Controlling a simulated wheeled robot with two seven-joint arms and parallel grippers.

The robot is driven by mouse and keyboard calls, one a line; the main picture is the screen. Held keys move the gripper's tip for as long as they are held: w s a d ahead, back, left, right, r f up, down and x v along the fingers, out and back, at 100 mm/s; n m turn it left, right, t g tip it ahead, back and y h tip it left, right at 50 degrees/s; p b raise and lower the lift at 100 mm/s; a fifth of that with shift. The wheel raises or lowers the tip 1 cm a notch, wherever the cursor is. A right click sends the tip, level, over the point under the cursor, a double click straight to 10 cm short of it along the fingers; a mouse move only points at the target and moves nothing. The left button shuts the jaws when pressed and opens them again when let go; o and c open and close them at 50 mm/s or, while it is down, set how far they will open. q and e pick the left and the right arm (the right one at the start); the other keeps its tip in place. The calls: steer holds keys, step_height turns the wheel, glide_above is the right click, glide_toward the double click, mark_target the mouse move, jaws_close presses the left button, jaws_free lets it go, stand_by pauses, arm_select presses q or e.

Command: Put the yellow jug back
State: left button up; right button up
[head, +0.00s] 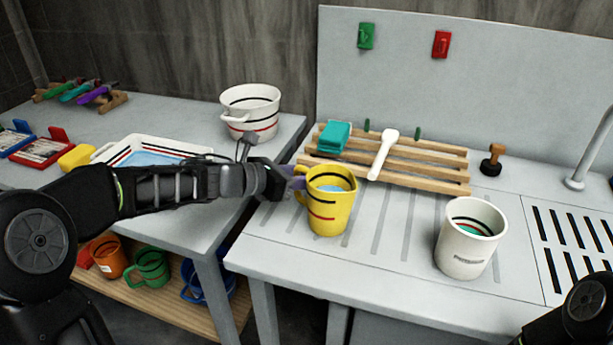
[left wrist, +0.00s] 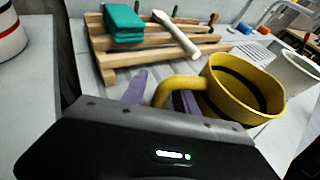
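The yellow jug (head: 328,212), with dark and red stripes and something light blue inside, stands upright on the grooved white drainboard (head: 270,225). It also shows in the left wrist view (left wrist: 243,92), its handle towards my left gripper. My left gripper (head: 295,182) is at the jug's left side, level with its upper part. In the left wrist view its two purple fingers (left wrist: 160,96) are apart, with the handle between them and a gap beside the left finger. My right gripper is out of view; only part of my right arm shows at bottom right.
A lower wooden shelf (head: 190,308) holds orange (head: 108,256), green (head: 150,267) and blue (head: 195,280) jugs. A wooden rack (head: 440,170) with teal cloths (head: 334,137) and a white spoon (head: 383,153) stands behind the yellow jug. A white pot (head: 470,240) stands to its right.

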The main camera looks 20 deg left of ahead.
arm_select(q)
steer(key=v, duration=1.2)
